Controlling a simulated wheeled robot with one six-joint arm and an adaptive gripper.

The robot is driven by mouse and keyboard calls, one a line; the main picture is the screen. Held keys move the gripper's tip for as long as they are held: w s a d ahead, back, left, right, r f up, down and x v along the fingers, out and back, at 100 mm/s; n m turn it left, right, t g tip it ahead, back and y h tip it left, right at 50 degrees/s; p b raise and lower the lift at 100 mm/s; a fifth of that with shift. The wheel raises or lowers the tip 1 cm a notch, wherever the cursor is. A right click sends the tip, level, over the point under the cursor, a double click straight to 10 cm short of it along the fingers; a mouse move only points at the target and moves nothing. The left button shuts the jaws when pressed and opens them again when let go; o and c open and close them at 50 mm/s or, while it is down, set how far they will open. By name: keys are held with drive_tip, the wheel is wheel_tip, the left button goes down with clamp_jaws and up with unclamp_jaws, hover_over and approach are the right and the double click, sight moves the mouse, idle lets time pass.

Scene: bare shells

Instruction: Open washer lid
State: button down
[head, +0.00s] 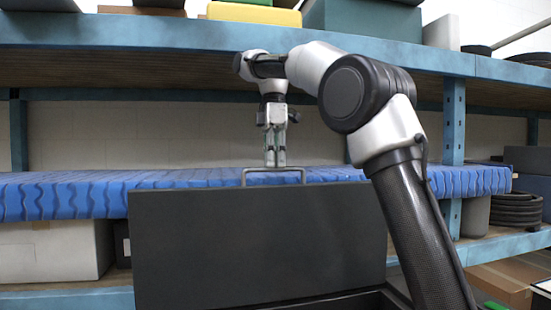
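The dark grey lid (258,245) stands raised, close to upright, with its broad face toward me in the head view. A thin metal handle (298,172) sticks up from its top edge. Below it, part of the dark box body (372,300) shows at the bottom edge of the picture, mostly hidden by the lid and my arm. My gripper (275,163) points down at the handle, its fingers close together on the handle bar. The exact contact is small in the picture.
A blue shelf rack stands behind, its upper beam (150,33) above my gripper. A blue wavy-patterned mattress-like slab (60,195) lies on the shelf behind the lid. A pale box (50,252) sits at lower left. Dark round stacked items (515,212) sit at right.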

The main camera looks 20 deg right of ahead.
sight(274, 169)
drive_tip(key=f, duration=0.2)
drive_tip(key=shift+w+a+f+g, duration=0.1)
drive_tip(key=shift+w+f+g, duration=0.2)
drive_tip(key=shift+f+g, duration=0.1)
drive_tip(key=c, duration=1.6)
unclamp_jaws()
drive_tip(key=shift+o, duration=0.6)
drive_tip(key=shift+w+f, duration=0.1)
drive_tip(key=shift+w, duration=0.15)
